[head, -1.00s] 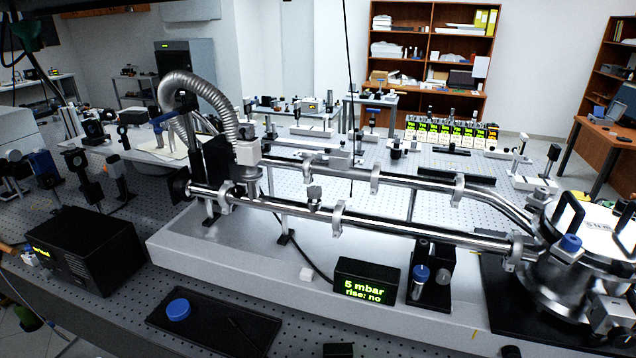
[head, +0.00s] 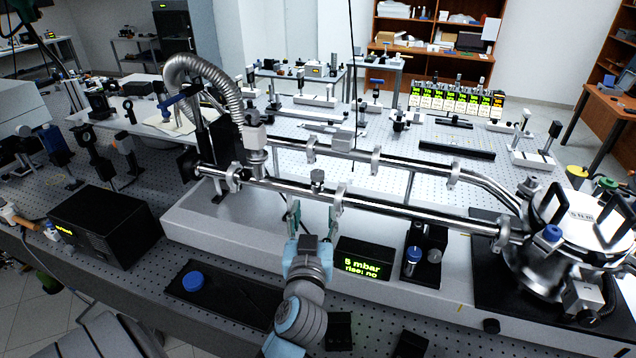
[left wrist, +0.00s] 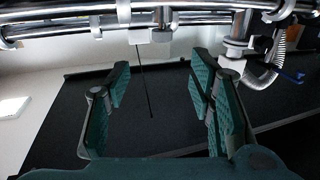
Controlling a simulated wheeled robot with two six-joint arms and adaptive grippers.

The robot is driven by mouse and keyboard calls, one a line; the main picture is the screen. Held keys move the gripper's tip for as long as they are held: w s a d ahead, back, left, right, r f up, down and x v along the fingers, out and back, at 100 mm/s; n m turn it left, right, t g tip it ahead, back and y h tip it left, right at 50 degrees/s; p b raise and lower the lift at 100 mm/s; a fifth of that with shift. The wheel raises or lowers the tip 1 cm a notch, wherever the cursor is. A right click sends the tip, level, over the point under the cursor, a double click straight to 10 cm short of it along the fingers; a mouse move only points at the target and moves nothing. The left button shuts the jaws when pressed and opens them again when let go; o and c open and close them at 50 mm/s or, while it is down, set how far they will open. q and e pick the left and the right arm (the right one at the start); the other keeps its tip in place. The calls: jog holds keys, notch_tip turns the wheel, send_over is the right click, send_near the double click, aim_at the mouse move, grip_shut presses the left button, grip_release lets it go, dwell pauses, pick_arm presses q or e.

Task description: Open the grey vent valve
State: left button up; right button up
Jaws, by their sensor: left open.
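A small grey knob (head: 317,179), which looks like the vent valve, sits on the front steel tube (head: 280,192) near the middle of the vacuum line. My left gripper (head: 315,218) is open and empty, with its fingers pointing up toward the tube just below the knob. Its green-padded fingers (left wrist: 165,95) show wide apart in the left wrist view, with steel tubes (left wrist: 70,20) crossing beyond them. I cannot tell for certain which fitting there is the valve. My right gripper is not in view.
A black display (head: 364,259) reading "5 mbar, rise: no" stands just right of my left gripper. A black tray (head: 225,290) with a blue cap (head: 193,281) lies left. A ribbed hose (head: 205,72) arches at the left end.

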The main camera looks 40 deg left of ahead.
aim_at(323, 177)
pick_arm(q)
jog(key=p+x, duration=0.2)
jog(key=x, duration=1.1)
jog(key=shift+w+a, duration=0.25)
jog(key=shift+a, duration=0.15)
jog(key=shift+s, duration=0.1)
jog(key=shift+c, duration=0.3)
jog(key=c, duration=1.1)
jog(key=shift+d+f+n+g+y+b, duration=0.15)
jog(key=shift+n+g+y+b, duration=0.2)
jog(key=shift+b, duration=0.55)
jog(key=n+g+y+b, duration=0.2)
jog(key=g+b, duration=0.1)
jog(key=b, duration=0.3)
jog(key=n+g+y+b, duration=0.2)
jog(key=n+g+b, duration=0.1)
jog(key=b, duration=0.3)
jog(key=w+n+g+y+b, duration=0.1)
jog(key=n+g+y+b, duration=0.2)
jog(key=g+b, duration=0.2)
jog(key=shift+d+f+b, duration=0.2)
jog(key=shift+b, duration=0.6)
jog(key=shift+w+r+n+g+b, duration=0.1)
jog(key=shift+r+n+g+b, duration=0.15)
jog(key=shift+n+g+b, duration=0.8)
